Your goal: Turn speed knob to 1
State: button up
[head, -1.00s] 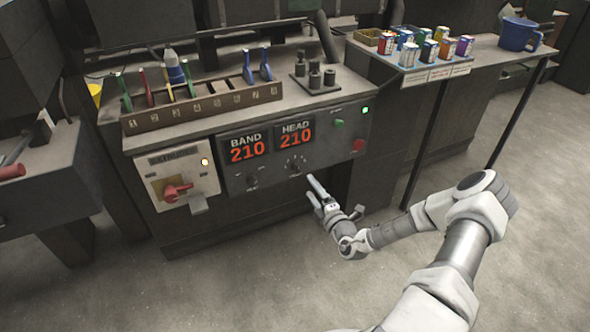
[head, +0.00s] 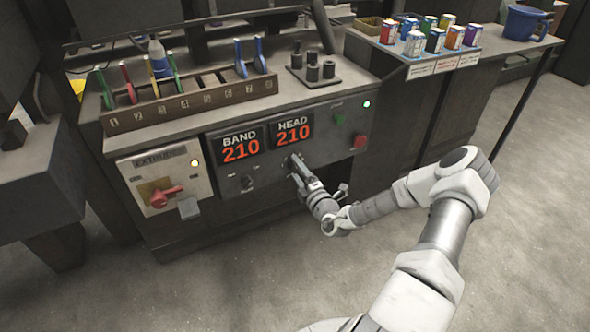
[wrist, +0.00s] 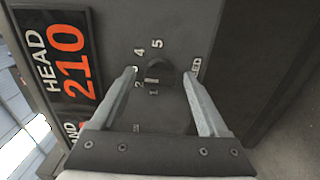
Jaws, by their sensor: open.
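The speed knob (wrist: 160,72) is a dark round knob on the grey control panel, with 1, 2, 4 and 5 readable around it. A pale mark shows at the knob's lower edge, near the 1; its exact setting is hard to tell. The label beside it is partly hidden, with "ED" readable. My gripper (wrist: 160,74) is open, with one finger on each side of the knob and gaps visible in the wrist view. In the head view my gripper (head: 292,163) is at the panel below the HEAD display and hides the knob.
The HEAD display (head: 293,132) and BAND display (head: 240,147) both read 210. Another knob (head: 246,183) sits left of my gripper. A red switch (head: 165,196) is further left; green (head: 339,119) and red (head: 360,141) buttons are to the right.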

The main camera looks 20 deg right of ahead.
grip_shut()
dwell(0.5)
jog(key=shift+r+n+p, duration=0.1)
jog(key=shift+n+p, duration=0.2)
jog(key=shift+p, duration=0.15)
jog(key=n+p, duration=0.1)
jog(key=p, duration=0.1)
jog(key=shift+r+n+p, duration=0.15)
jog(key=shift+n+p, duration=0.15)
jog(key=n+p, duration=0.4)
jog(key=shift+n, duration=0.3)
jog(key=n+p, duration=0.3)
jog(key=n, duration=0.2)
jog(key=n+p, duration=0.1)
jog(key=n, duration=0.3)
jog(key=shift+f+p, duration=0.3)
jog(key=shift+p, duration=0.05)
jog(key=shift+d, duration=0.1)
